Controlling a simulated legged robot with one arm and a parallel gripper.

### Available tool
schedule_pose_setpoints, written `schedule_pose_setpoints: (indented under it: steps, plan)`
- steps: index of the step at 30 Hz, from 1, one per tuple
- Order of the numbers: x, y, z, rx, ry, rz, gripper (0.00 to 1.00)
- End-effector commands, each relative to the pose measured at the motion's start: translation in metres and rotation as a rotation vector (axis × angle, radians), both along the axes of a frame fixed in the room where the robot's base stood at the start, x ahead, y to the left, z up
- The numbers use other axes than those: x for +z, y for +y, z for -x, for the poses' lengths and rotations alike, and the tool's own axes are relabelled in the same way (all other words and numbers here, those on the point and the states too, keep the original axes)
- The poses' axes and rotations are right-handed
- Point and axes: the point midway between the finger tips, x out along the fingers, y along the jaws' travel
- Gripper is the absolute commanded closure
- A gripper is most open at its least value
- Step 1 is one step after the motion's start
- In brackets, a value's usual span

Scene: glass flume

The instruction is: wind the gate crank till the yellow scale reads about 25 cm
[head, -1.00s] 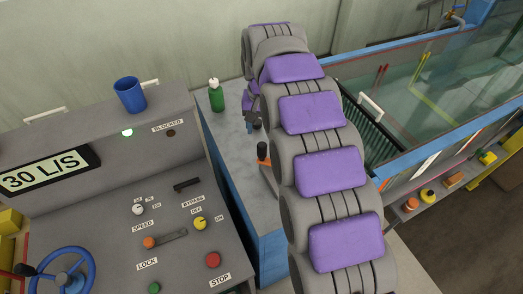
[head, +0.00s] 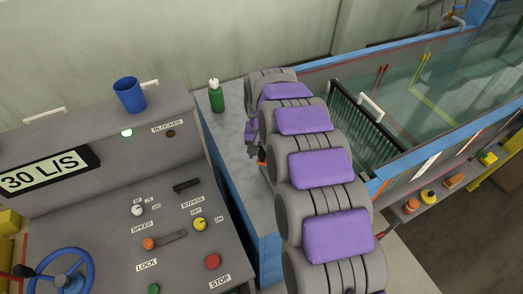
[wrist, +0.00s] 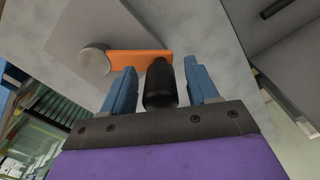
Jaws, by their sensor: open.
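The gate crank shows in the wrist view as an orange arm (wrist: 136,62) with a round grey hub (wrist: 95,60) and a black handle (wrist: 160,84). My gripper (wrist: 160,67) is open, its two blue fingers on either side of the black handle, with a gap on each side. In the head view my gripper (head: 253,148) is low over the grey bench top, partly hidden by my arm. A small orange piece (head: 262,158) shows beside it. A yellow strip (head: 430,78) stands in the glass flume; I cannot read any scale marks on it.
A green bottle (head: 217,96) stands on the bench top (head: 236,135) close to my arm. The control desk at left holds a blue cup (head: 130,95), a blue handwheel (head: 68,272) and several knobs. The flume (head: 455,110) lies at right, behind a dark grate (head: 362,122).

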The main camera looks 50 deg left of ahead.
Motion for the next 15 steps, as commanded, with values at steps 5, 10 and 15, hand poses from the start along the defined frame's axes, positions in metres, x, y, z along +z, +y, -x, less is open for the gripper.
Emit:
schedule_pose_setpoints:
  steps: [5,10,15]
  plan:
    - [0.0001,0.0001,0.0,0.0,0.0,0.0,0.54]
    - [0.0001,0.0002,0.0001,0.0,0.0,0.0,0.71]
    - [0.0001,0.0002,0.0001,0.0,0.0,0.0,0.87]
